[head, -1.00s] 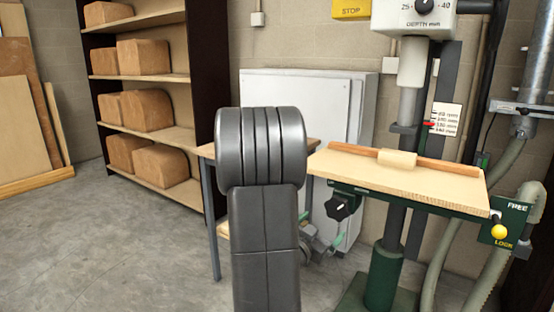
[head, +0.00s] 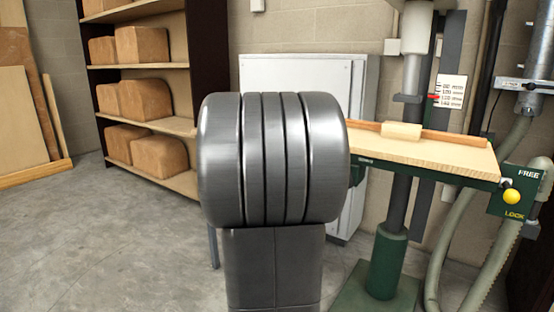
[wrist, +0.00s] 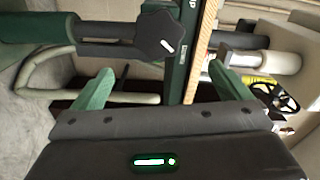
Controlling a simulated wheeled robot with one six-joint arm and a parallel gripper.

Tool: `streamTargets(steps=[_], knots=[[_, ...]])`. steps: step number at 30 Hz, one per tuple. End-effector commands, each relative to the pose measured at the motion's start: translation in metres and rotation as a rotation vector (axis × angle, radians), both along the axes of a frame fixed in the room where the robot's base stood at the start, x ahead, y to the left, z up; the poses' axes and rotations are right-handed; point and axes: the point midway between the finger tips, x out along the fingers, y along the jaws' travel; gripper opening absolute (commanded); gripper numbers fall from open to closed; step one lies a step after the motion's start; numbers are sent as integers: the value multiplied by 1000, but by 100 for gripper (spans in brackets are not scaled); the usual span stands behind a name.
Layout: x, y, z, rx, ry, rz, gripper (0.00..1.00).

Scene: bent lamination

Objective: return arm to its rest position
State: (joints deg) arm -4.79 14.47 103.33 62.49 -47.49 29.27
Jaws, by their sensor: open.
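My gripper (wrist: 155,85) shows in the wrist view with its two green fingers wide apart and nothing between them. In the head view my own dark grey arm fills the middle, and the gripper is hidden behind it. Beyond the fingers in the wrist view are a black knob (wrist: 160,36) and the edge of the drill press table (wrist: 185,60). In the head view that table (head: 430,150) stands to the right of my arm, with a small pale wood block (head: 401,131) against its fence.
A shelf (head: 150,125) with several brown blocks stands at the back left. A white cabinet (head: 300,75) is behind my arm. A lock lever with a yellow knob (head: 511,197) and grey hoses are at the right. The floor (head: 110,245) at the left is clear.

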Motion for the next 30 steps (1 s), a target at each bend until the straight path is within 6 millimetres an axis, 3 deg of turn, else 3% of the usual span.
streamTargets(steps=[13,30], knots=[[-5,3,5,339,-255,19,97],[-6,4,6,366,-267,28,97]])
